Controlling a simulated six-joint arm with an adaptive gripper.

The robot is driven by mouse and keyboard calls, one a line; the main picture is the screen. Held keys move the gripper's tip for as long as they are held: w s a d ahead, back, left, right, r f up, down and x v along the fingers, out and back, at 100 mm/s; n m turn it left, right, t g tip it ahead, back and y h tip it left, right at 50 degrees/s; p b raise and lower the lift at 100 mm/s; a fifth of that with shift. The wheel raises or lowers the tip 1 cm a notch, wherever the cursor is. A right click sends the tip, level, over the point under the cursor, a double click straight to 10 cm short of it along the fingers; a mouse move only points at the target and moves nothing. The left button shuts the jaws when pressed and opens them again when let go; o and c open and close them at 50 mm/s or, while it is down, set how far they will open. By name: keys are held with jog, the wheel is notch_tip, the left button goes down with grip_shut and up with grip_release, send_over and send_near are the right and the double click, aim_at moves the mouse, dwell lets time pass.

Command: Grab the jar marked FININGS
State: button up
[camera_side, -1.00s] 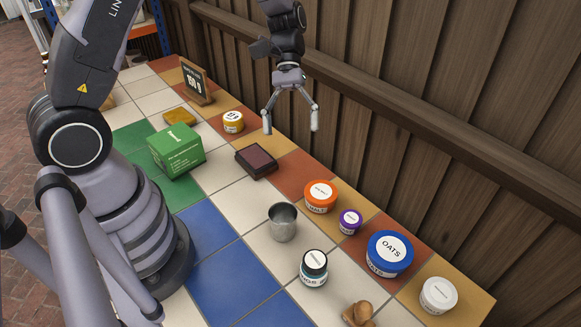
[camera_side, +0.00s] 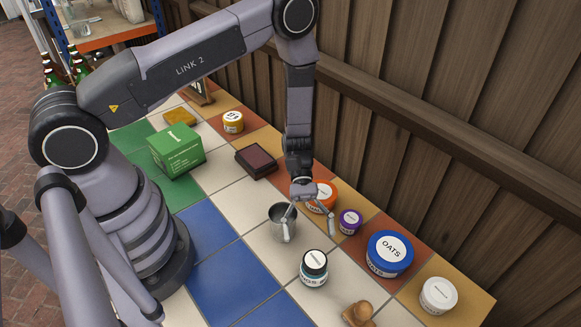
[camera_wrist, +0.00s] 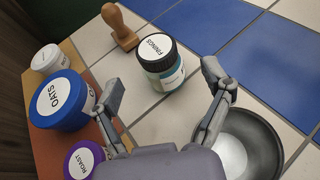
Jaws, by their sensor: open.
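The FININGS jar (camera_wrist: 161,63) stands upright in the wrist view, with a black lid, a white top label reading FININGS and a teal body. In the side view the same jar (camera_side: 314,270) stands on a cream tile in front of the metal cup. My gripper (camera_side: 310,236) is open and empty, above the table near the metal cup. In the wrist view the fingers of my gripper (camera_wrist: 165,85) are spread wide, with the jar beyond and between the fingertips. The jar is apart from both fingers.
The metal cup (camera_wrist: 238,150) is close by my right-hand finger. The blue OATS tub (camera_wrist: 62,102), purple ROAST jar (camera_wrist: 84,160) and white jar (camera_wrist: 47,60) stand left. A wooden stamp (camera_wrist: 119,28) stands beyond. The orange-lidded jar (camera_side: 327,193) is partly behind my gripper.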

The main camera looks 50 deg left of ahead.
aim_at(315, 259)
jog(key=x, duration=0.5)
jog(key=shift+s+d, duration=0.1)
jog(key=shift+d, duration=0.25)
jog(key=shift+c, duration=0.4)
jog(key=c, duration=1.3)
jog(key=shift+o, duration=0.2)
jog(key=shift+r, duration=0.15)
